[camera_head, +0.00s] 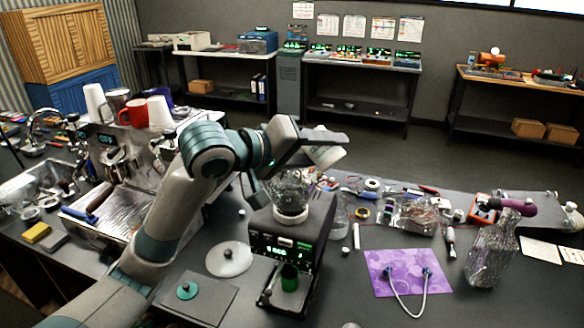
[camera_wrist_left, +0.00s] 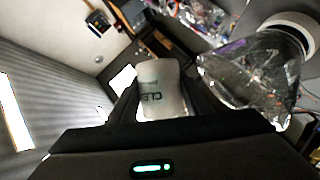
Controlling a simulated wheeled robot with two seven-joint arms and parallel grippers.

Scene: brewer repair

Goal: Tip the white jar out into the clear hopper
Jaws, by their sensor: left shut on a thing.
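The white jar (camera_head: 327,157) is held in my left gripper (camera_head: 318,140), above and slightly right of the clear hopper (camera_head: 287,188). The jar looks tilted in the head view. In the left wrist view the white jar (camera_wrist_left: 162,88), with dark lettering, sits between the two dark fingers of the left gripper (camera_wrist_left: 162,100), which are shut on it. The clear hopper (camera_wrist_left: 250,75) is to its right there, apart from it in the picture. I cannot see into the jar. My right gripper is not in view.
The hopper sits on a dark grinder (camera_head: 290,228) with a green display. An espresso machine with cups, including a red mug (camera_head: 133,113), stands at left. Small items crowd the table behind.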

